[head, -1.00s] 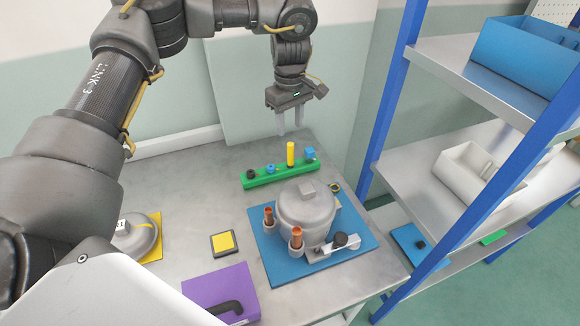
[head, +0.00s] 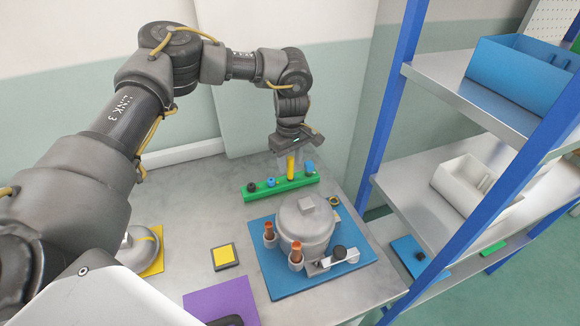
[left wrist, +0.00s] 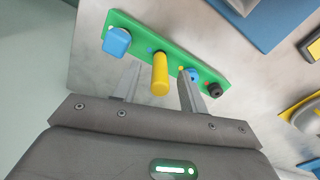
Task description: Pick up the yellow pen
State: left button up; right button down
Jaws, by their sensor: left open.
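The yellow pen (head: 291,168) stands upright in the green holder (head: 262,191) at the back of the metal table. In the left wrist view the yellow pen (left wrist: 160,74) shows between the two fingers, its near end toward the camera. My left gripper (head: 289,160) is open and reaches down from above, its fingers on either side of the pen. In the left wrist view the fingers of the left gripper (left wrist: 157,90) are apart, with visible gaps to the pen. My right gripper is not in view.
The green holder also carries a blue cap (left wrist: 117,42) and a black knob (left wrist: 214,90) near the pen. A grey compressor (head: 306,226) stands on a blue mat (head: 280,283) in front. A shelf rack (head: 385,110) rises at the right.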

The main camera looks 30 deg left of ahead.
pick_arm(q)
jog(key=shift+f, duration=1.25)
grip_shut()
jog(key=shift+w+r, duration=0.1)
jog(key=shift+r, duration=0.05)
